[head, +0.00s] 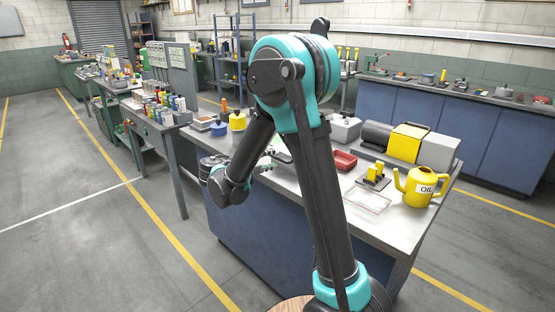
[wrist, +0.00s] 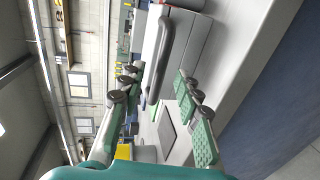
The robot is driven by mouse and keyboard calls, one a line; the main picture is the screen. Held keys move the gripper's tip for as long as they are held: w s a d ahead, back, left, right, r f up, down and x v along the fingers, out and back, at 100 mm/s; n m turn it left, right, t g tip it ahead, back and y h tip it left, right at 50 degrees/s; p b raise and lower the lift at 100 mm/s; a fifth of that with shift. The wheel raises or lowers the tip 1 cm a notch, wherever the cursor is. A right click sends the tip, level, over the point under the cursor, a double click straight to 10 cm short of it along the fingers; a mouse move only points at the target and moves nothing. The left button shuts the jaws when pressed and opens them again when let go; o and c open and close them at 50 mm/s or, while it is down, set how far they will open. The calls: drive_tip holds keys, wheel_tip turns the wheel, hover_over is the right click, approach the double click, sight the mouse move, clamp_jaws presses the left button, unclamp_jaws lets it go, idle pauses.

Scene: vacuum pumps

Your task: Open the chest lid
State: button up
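The chest shows in the wrist view as a light grey box (wrist: 200,42) with a thick dark grey bar handle (wrist: 176,48). Its lid looks shut, though part of the box is cut off by the top edge. My gripper (wrist: 158,80) is open and empty. The handle lies ahead of the gap between the fingers, apparently apart from them. In the head view my gripper (head: 272,158) is partly hidden over the bench, left of my upright arm link. That link covers the middle of the bench, so I cannot surely identify the chest there.
The bench (head: 395,222) also holds a yellow oil can (head: 420,187), a red tray (head: 344,160), a clear tray (head: 367,200), a yellow-and-grey pump (head: 405,143) and a grey box (head: 345,127). A yellow pot (head: 237,121) stands at its far left.

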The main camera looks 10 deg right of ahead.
sight(276, 158)
drive_tip(key=shift+x, duration=1.85)
drive_tip(key=shift+c, duration=0.3)
clamp_jaws()
